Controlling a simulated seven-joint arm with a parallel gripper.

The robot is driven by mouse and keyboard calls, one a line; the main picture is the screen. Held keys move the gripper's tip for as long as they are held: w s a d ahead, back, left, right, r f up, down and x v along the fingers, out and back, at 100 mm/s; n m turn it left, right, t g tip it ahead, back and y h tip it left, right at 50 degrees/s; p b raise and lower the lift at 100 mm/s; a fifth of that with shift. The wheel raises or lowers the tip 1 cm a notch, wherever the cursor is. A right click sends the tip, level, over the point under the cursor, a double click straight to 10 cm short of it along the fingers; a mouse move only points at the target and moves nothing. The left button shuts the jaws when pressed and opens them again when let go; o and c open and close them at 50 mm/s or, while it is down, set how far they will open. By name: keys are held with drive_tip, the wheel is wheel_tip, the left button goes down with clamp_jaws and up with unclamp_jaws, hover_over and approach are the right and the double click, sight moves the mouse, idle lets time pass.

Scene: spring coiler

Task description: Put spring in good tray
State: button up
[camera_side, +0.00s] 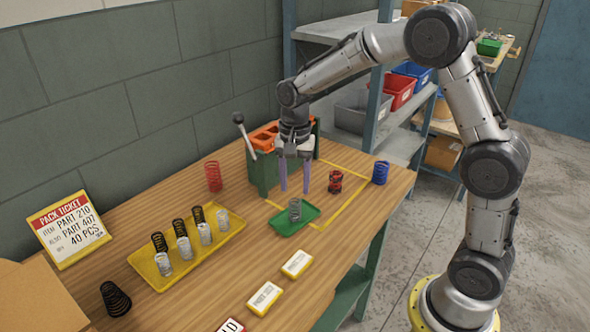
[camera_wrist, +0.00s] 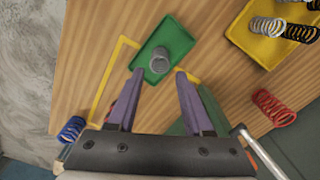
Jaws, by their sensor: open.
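A grey spring (camera_side: 295,211) stands upright in a small green tray (camera_side: 281,224) on the wooden bench. My gripper (camera_side: 295,187) points down above the green tray with its two purple fingers spread and nothing between them. In the wrist view the grey spring (camera_wrist: 160,62) sits in the green tray (camera_wrist: 180,40), just beyond the fingertips and apart from them. A longer yellow tray (camera_side: 188,263) to the left holds several black and silver springs. It also shows at the top right of the wrist view (camera_wrist: 243,37).
A green and orange machine (camera_side: 263,172) with a lever stands behind my gripper. A red spring (camera_side: 213,176), a blue spring (camera_side: 380,173), a red-black piece (camera_side: 335,182) and a black conical spring (camera_side: 115,299) stand around. Label cards (camera_side: 265,298) lie in front; a pack ticket (camera_side: 70,230) stands left.

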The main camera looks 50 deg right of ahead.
sight(296, 202)
wheel_tip(296, 202, up, 4)
drive_tip(key=s+a+r+n+t, duration=0.25)
drive_tip(key=s+r+n, duration=0.45)
drive_tip(key=s, duration=0.5)
drive_tip(key=s+n+t, duration=0.3)
drive_tip(key=s+n, duration=0.2)
drive_tip(key=s, duration=0.7)
drive_tip(key=shift+s+a+n, duration=0.25)
drive_tip(key=shift+s+n, duration=0.05)
drive_tip(key=shift+n, duration=0.1)
